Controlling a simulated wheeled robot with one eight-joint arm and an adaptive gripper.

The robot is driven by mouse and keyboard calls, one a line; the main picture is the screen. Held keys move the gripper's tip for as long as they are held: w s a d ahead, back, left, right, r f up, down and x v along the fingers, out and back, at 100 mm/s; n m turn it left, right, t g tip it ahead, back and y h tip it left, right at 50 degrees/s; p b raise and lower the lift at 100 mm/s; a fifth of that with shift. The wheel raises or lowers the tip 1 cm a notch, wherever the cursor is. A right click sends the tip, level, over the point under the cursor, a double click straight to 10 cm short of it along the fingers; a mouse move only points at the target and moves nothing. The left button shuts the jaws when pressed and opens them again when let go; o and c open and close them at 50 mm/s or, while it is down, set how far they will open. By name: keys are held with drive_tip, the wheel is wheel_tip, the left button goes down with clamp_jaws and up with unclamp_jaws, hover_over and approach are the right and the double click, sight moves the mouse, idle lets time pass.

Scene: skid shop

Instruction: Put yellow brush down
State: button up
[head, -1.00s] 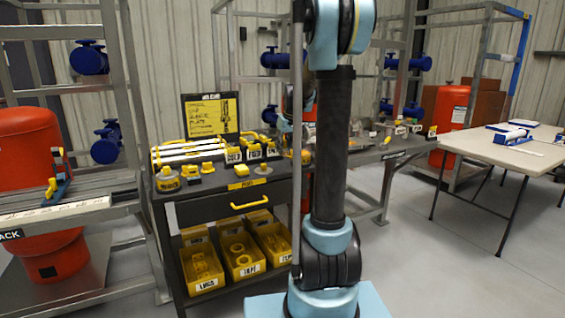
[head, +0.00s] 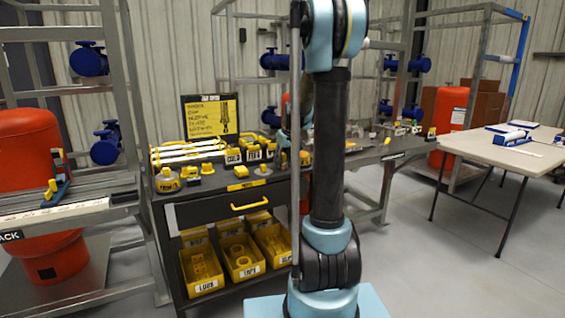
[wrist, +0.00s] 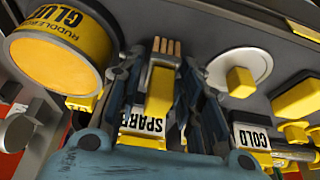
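The yellow brush (wrist: 160,85) shows in the wrist view between the two fingers of my gripper (wrist: 165,75). Its tan bristles (wrist: 166,46) point toward the top of the picture. The fingers lie close along both sides of its yellow body, and my gripper appears shut on it. A white "SPARE" label (wrist: 143,122) shows just below the brush, partly covered by the fingers. Whether the brush touches the dark cart top (wrist: 200,35) is not clear. In the head view my arm hides the gripper and the brush.
In the wrist view a round yellow "GLUE" tin (wrist: 58,60) is left, a grey disc with a yellow block (wrist: 240,80) right, and a "COLD" label (wrist: 252,138) lower right. The cart (head: 220,187) carries several yellow items and a sign (head: 212,117). Yellow bins (head: 203,268) sit below.

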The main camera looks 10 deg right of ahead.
idle(0.3)
drive_tip(key=v, duration=1.1)
drive_tip(key=s+a, duration=0.1)
drive_tip(key=s, duration=0.9)
drive_tip(key=s+f+m, duration=0.1)
drive_tip(key=s+f, duration=0.5)
drive_tip(key=s, duration=0.4)
drive_tip(key=s+f+m+g+h, duration=0.1)
drive_tip(key=s+f, duration=0.5)
drive_tip(key=s, duration=0.4)
drive_tip(key=s+f+m+g, duration=0.1)
drive_tip(key=s+f, duration=0.5)
drive_tip(key=s, duration=0.4)
drive_tip(key=shift+a+f, duration=0.15)
drive_tip(key=shift+a, duration=0.05)
drive_tip(key=shift+w+f, duration=0.2)
drive_tip(key=shift+w, duration=0.25)
